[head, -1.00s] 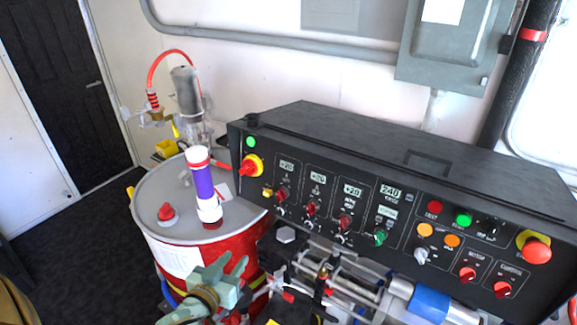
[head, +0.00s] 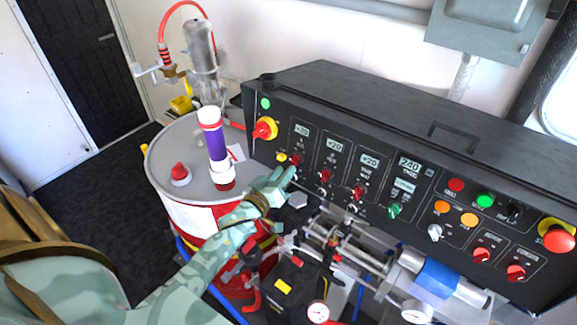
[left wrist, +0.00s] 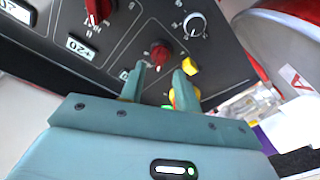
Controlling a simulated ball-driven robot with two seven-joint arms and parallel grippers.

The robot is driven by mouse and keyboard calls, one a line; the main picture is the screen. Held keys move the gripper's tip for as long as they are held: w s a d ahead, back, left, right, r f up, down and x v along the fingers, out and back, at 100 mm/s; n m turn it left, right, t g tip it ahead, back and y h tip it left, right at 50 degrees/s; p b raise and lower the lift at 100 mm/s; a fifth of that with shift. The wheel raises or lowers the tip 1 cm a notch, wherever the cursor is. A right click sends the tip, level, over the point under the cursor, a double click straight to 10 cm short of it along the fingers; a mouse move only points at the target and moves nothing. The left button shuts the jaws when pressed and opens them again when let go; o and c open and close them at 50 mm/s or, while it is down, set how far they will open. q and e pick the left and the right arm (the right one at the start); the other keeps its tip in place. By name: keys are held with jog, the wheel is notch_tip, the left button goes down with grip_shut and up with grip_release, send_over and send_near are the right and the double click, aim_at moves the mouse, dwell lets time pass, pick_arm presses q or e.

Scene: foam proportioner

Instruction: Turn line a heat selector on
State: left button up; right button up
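The black control panel (head: 330,110) carries a row of red knobs under small displays; its labels are too small to read, so I cannot tell which one is line a's heat selector. The leftmost red knob (head: 296,159) also shows in the left wrist view (left wrist: 161,54), just beyond the fingertips. A pale round selector (left wrist: 195,24) with marks around it sits close to that knob. My left gripper (head: 278,178) is in front of the panel's lower left part. Its fingers (left wrist: 161,78) are apart with nothing between them. My right gripper is not in view.
A yellow button (head: 281,157) and a red-and-yellow rotary switch (head: 265,128) lie left of the knobs. A red drum (head: 180,157) with a purple-and-white cylinder (head: 214,145) stands left. Pipes and a gauge (head: 318,312) lie below the panel. A red emergency button (head: 559,240) is far right.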

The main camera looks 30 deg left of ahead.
aim_at(291, 162)
pick_arm(q)
jog(key=w, duration=0.3)
jog(key=shift+w, duration=0.35)
jog(key=shift+s, duration=0.1)
jog(key=shift+c, duration=0.6)
grip_shut()
jog(key=shift+m, duration=0.4)
jog(key=m+h, duration=0.1)
jog(key=m, duration=0.3)
jog(key=m+h, duration=0.1)
jog(key=m, duration=0.3)
jog(key=m+h, duration=0.1)
jog(key=m, duration=0.4)
jog(key=shift+a+h, duration=0.3)
jog(key=shift+m, duration=0.3)
